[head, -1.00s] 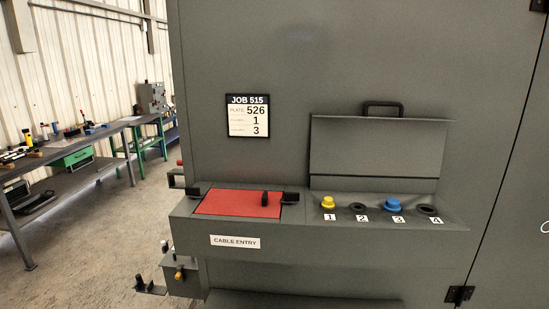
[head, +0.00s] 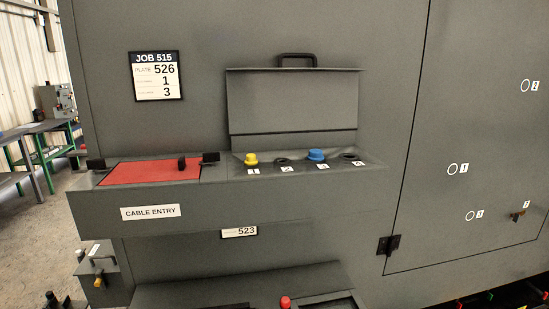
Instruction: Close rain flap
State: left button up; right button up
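The rain flap (head: 291,103) is a grey panel with a black handle (head: 297,60) on its top edge. It stands raised, nearly upright against the enclosure wall, behind the cable entry shelf (head: 120,205). In front of it are a yellow plug (head: 251,159) by label 1 and a blue plug (head: 317,155) in the third position. Dark round openings show at the second position (head: 284,161) and at label 4 (head: 349,156). Neither of my grippers is in view.
A red plate (head: 150,172) with black clamps lies on the left of the shelf. A job sign (head: 156,76) hangs above it. A hinged door (head: 470,150) with numbered circles is at right. Below, a lower ledge (head: 230,287) sticks out. Workbenches stand far left.

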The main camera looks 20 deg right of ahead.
aim_at(279, 101)
jog(key=z, duration=1.15)
jog(key=k, duration=0.55)
jog(key=u, duration=0.45)
jog(key=i, duration=0.5)
